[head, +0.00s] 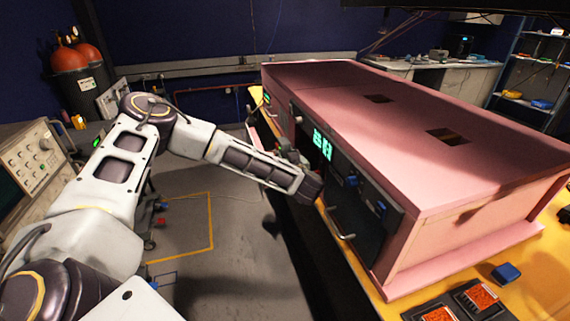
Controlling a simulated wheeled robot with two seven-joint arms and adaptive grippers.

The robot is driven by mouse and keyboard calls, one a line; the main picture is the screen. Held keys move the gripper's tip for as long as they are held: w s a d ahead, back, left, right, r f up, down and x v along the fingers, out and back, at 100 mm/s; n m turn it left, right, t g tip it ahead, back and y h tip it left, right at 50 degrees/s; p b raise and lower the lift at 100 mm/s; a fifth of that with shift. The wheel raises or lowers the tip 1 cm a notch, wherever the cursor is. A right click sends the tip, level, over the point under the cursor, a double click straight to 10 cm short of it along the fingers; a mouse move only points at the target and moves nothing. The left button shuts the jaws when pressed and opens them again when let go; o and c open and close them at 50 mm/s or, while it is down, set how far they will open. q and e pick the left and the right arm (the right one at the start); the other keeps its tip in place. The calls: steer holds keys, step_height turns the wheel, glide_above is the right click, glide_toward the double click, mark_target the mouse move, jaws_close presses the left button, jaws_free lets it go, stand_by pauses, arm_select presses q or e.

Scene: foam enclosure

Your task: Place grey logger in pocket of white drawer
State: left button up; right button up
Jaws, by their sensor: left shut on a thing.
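My left arm comes in from the left and bends over at the elbow. Its wrist (308,188) is in front of the pink enclosure's front face. My left gripper (290,154) shows only in part behind the forearm, near that face. It is shut on a small greyish thing, which I take to be the grey logger; its outline is mostly hidden. A pale drawer edge (264,134) sticks out low at the far end of the front face, beyond the gripper. The drawer's pocket cannot be made out. My right gripper is not in view.
The long pink foam enclosure (400,125) stands on a yellow bench (540,270). Dark panels with handles (362,205) and a lit green display (322,144) are set in its front. A blue block (506,273) lies at the near right. The floor at left is open.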

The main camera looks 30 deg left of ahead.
arm_select(q)
step_height(320, 180, down, 2)
steer(key=shift+f, duration=0.5)
steer(key=o, duration=0.8)
steer(key=shift+o, duration=1.3)
steer(key=shift+r, duration=0.2)
steer(key=shift+s+d, duration=0.4)
steer(key=shift+d, duration=0.1)
steer(key=v, duration=1)
steer(key=shift+s+d+r+b, duration=0.15)
steer(key=shift+s+d+b, duration=0.1)
steer(key=shift+b, duration=0.2)
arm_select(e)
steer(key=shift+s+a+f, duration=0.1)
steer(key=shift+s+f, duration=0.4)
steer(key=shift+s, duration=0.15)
